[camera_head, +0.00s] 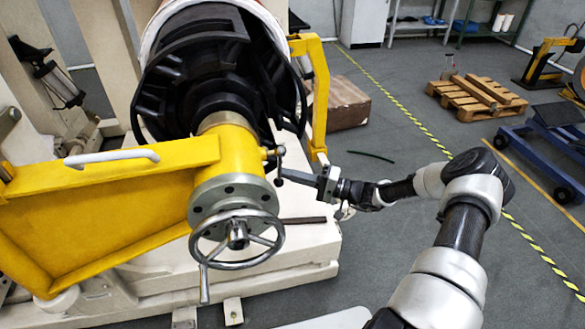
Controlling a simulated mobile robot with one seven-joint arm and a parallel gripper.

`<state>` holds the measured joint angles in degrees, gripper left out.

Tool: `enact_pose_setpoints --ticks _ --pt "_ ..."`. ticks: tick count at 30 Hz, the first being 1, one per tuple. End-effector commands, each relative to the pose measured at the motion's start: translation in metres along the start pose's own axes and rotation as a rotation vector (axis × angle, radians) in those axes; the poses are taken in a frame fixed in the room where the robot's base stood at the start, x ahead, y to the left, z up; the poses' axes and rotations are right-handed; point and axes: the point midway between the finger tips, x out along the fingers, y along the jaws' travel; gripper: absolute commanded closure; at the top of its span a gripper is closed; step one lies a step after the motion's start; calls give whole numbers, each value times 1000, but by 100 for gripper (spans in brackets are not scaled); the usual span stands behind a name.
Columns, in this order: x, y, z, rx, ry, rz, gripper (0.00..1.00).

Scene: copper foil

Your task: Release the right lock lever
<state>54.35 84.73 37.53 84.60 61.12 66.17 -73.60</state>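The right lock lever (278,166) is a small dark lever with rounded ends on the right side of the yellow hub (236,152), above the handwheel. It hangs roughly downward. My gripper (285,175) reaches in from the right, with its narrow grey fingers pointing left at the lever's lower end. The fingertips overlap or nearly meet the lever in this view. The view is too small and edge-on to tell whether they touch or grip it, or whether they are open.
A metal handwheel (237,240) with a crank handle sits just below the lever. A yellow bracket (316,85) rises behind my gripper. The black mandrel (215,75) is behind the hub.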

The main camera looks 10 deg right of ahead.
Motion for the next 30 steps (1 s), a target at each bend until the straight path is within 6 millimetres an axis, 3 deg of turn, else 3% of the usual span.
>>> enact_pose_setpoints --ticks 19,30 --pt "-4 -1 9 20 0 12 100" --pt "-16 -3 29 152 -2 90 100"
